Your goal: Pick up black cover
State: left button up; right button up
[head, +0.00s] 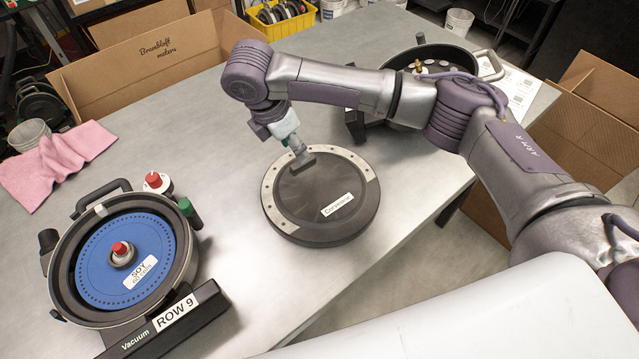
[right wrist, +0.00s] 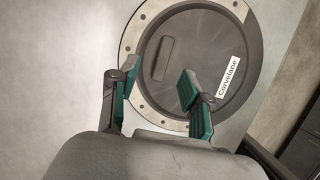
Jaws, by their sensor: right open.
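The black cover (head: 322,188) is a round, dark disc with a pale metal rim band and a white label. It lies flat on the grey metal table in the middle of the head view. A short raised bar handle (right wrist: 163,58) stands on its face in the right wrist view, where the cover (right wrist: 205,50) fills the upper middle. My right gripper (head: 297,148) is above the cover's far left part. In the right wrist view its green-padded fingers (right wrist: 157,90) are spread apart, with nothing between them, and the handle appears beyond them. My left gripper is out of view.
A seed meter (head: 125,250) with a blue disc stands at the left on the table (head: 240,290). A pink cloth (head: 55,160) lies at the left edge. Another black housing (head: 440,65) stands behind my right arm. Cardboard boxes (head: 150,60) flank the table.

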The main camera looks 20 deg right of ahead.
aim_at(320, 187)
jog(key=shift+d+f+p, duration=0.25)
jog(key=shift+f+p, duration=0.05)
jog(key=shift+f, duration=0.35)
jog(key=p+x, duration=0.1)
jog(key=x, duration=0.2)
jog(key=shift+s+d+f, duration=0.1)
jog(key=shift+d+f, duration=0.05)
jog(key=shift+f, duration=0.35)
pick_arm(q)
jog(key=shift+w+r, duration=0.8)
pick_arm(e)
grip_shut()
